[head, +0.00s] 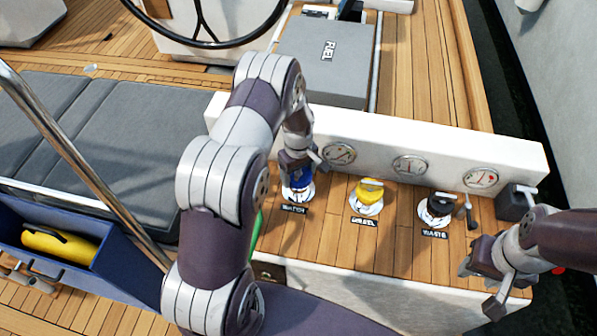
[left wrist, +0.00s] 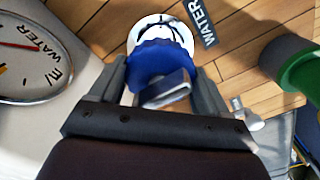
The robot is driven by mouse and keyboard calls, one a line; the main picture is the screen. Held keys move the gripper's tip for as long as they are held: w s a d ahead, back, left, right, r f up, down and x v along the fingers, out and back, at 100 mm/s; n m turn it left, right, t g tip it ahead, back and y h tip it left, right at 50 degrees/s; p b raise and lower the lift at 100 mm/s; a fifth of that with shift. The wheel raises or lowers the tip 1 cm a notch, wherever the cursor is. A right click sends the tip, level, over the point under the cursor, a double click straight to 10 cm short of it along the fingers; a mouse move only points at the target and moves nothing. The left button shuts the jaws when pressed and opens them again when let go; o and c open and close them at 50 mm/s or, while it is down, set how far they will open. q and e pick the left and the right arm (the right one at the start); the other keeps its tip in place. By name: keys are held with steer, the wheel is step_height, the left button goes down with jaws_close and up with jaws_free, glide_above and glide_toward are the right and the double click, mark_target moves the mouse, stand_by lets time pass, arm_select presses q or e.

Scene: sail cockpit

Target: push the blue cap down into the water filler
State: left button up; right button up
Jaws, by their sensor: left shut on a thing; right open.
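The blue cap (head: 299,181) is at the white water filler (head: 294,196), beside the WATER label (head: 293,209). My left gripper (head: 299,163) is above it, pointing down, and partly hides it. In the left wrist view the blue cap (left wrist: 155,57), with a grey grip bar on top, sits between the fingers of my left gripper (left wrist: 158,85), which is shut on it. The white filler ring (left wrist: 160,28) shows behind the cap. I cannot tell how far the cap is seated. My right gripper (head: 490,284) is open and empty at the lower right.
The yellow diesel cap (head: 369,190) and black waste cap (head: 438,208) stand to the right. A white ledge with gauges (head: 409,165) runs behind the fillers. A green round object (left wrist: 300,65) is near my left gripper. A blue bin (head: 110,265) is at left.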

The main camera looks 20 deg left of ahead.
arm_select(q)
steer(key=shift+f+b, duration=0.4)
steer(key=shift+f, duration=0.25)
stand_by(0.8)
steer(key=o, duration=0.9)
steer(key=shift+r, duration=0.1)
step_height(320, 180, up, 11)
steer(key=p, duration=0.8)
steer(key=shift+p, duration=0.35)
